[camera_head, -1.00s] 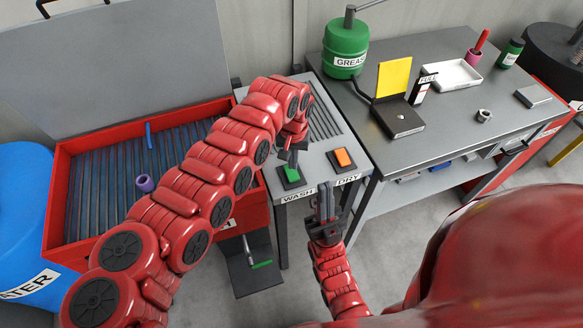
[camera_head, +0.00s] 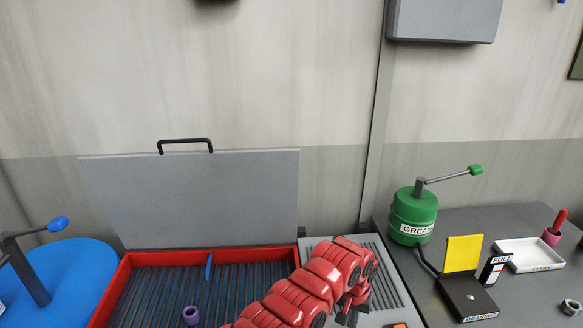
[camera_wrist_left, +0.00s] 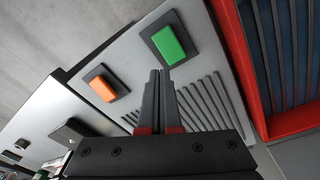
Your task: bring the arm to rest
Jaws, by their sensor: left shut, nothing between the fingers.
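My left arm, red, comes in from the bottom in the head view and reaches over the grey button panel (camera_head: 392,268). My left gripper (camera_head: 347,320) is mostly hidden at the bottom edge there. In the left wrist view the left gripper (camera_wrist_left: 159,73) is shut and empty, its fingertips close to the green button (camera_wrist_left: 168,46); I cannot tell if they touch it. The orange button (camera_wrist_left: 103,89) lies to the left of the green one in that view. My right gripper is not in view.
A red washing tub (camera_head: 205,258) with a raised grey lid (camera_head: 200,200) stands left of the panel, with a purple ring (camera_head: 191,315) inside. A blue drum (camera_head: 75,275) is at far left. The right bench holds a green grease can (camera_head: 414,215), a bearing box (camera_head: 467,299) and a white tray (camera_head: 530,255).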

